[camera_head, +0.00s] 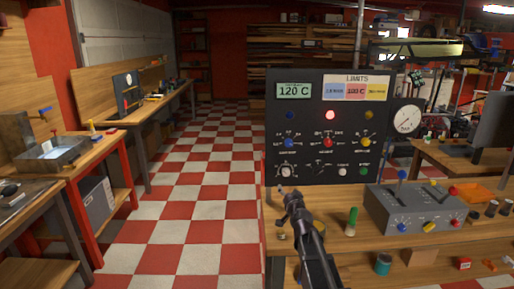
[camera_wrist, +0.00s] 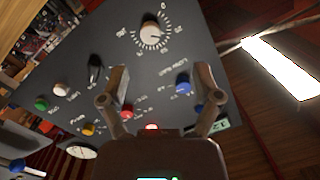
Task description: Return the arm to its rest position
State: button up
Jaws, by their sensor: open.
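My gripper (camera_head: 285,194) is at the lower left of the black control panel (camera_head: 312,105) in the head view, and my arm rises to it from the bottom edge. In the wrist view my gripper (camera_wrist: 160,85) is open, with nothing between its two fingers. The panel face (camera_wrist: 205,50) lies before the fingers, tilted in that view. A white dial knob (camera_wrist: 150,35) shows beyond the fingertips. A red knob (camera_wrist: 127,111) and a blue knob (camera_wrist: 183,88) show near the fingers. I cannot tell the exact gap to the panel.
A grey control box (camera_head: 415,208) and a green-topped cylinder (camera_head: 351,221) stand on the wooden bench (camera_head: 345,245) right of my arm. A round gauge (camera_head: 406,120) is beside the panel. A checkered floor aisle (camera_head: 205,190) is clear at left, before other benches (camera_head: 62,160).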

jog(key=s+a+f+n+g+y+p, duration=0.1)
jog(key=s+a+f+n+g+p, duration=0.15)
jog(key=s+g, duration=0.35)
jog(key=s+a+f+n+g+y+p, duration=0.2)
jog(key=s+f+n+g+p, duration=0.15)
jog(key=s, duration=0.55)
jog(key=s+d+g+h+p, duration=0.2)
jog(key=s+d+g, duration=0.1)
jog(key=s, duration=0.5)
jog(key=s+d+m+g+h+p, duration=0.1)
jog(key=s+d+g+h+p, duration=0.1)
jog(key=s, duration=0.7)
jog(key=d+g, duration=0.1)
jog(key=g, duration=0.1)
jog(key=shift+f+g+p, duration=0.15)
jog(key=shift+g+p, duration=0.15)
jog(key=shift+g, duration=0.05)
dwell(1.2)
